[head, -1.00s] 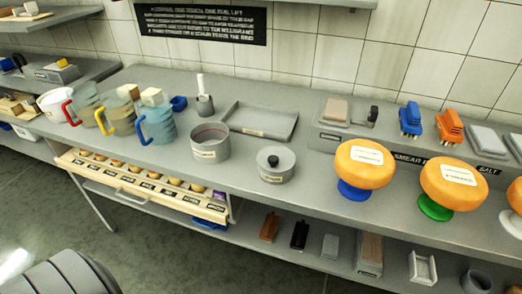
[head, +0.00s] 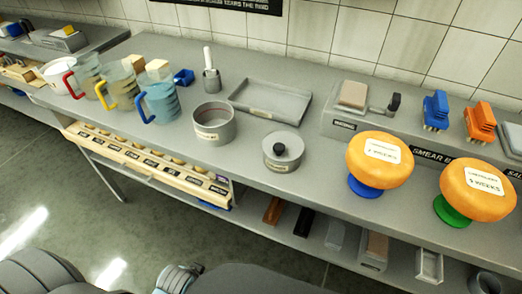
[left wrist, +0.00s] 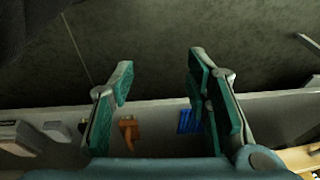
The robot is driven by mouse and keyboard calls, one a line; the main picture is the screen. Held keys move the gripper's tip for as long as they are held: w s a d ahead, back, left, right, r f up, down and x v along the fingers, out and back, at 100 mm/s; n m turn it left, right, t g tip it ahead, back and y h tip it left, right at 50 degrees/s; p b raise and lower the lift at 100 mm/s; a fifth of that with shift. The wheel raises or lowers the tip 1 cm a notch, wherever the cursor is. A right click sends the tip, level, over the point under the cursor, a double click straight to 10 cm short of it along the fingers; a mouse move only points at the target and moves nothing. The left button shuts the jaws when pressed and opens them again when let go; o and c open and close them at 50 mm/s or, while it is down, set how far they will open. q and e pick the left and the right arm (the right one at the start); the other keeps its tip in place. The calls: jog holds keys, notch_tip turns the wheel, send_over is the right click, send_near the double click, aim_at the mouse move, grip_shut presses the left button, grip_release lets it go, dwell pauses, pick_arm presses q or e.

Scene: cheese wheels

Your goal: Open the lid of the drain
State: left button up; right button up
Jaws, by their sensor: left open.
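A short grey round pot (head: 282,162) stands on the counter, with its flat grey lid (head: 270,146) on it and a black knob (head: 283,149) in the middle. Its label is too small to read. A wider grey pot (head: 213,137) stands open to its left. My left gripper (left wrist: 160,73) is open and empty in the left wrist view, with teal pads apart. In the head view, parts of my arm show along the bottom edge, well away from the lidded pot. My right gripper is not in view.
Jugs with coloured handles (head: 157,104) stand to the left on the counter (head: 240,168), and a shallow grey tray (head: 270,103) lies behind the pots. An orange cheese wheel (head: 380,172) on a blue stand is to the right. A lower shelf holds several small items.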

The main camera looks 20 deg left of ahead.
aim_at(274, 148)
pick_arm(q)
jog(key=w+a+r+m+t, duration=0.3)
jog(key=w+r+m+t, duration=0.45)
jog(key=w+r, duration=0.45)
jog(key=w+a+r+m+t, duration=0.3)
jog(key=w+r+m+t, duration=0.3)
jog(key=w+r+m, duration=0.6)
jog(key=s+d+r+m+g+h, duration=0.1)
jog(key=d+r+m+g+h, duration=0.2)
jog(key=m+h, duration=0.7)
jog(key=s+d+r+m+g+h, duration=0.1)
jog(key=d+r+m+g+h, duration=0.3)
jog(key=m, duration=1.2)
jog(key=w+d+p, duration=0.1)
jog(key=w+d, duration=0.2)
jog(key=d, duration=0.1)
jog(key=w+d+t, duration=0.1)
jog(key=w+d, duration=0.2)
jog(key=w+d+t+p, duration=0.1)
jog(key=w+d, duration=0.1)
jog(key=d, duration=0.2)
jog(key=shift+w+d+f+n+t+h+p, duration=0.25)
jog(key=shift+w+d+f+h+p, duration=0.05)
jog(key=shift+w+f+p, duration=0.1)
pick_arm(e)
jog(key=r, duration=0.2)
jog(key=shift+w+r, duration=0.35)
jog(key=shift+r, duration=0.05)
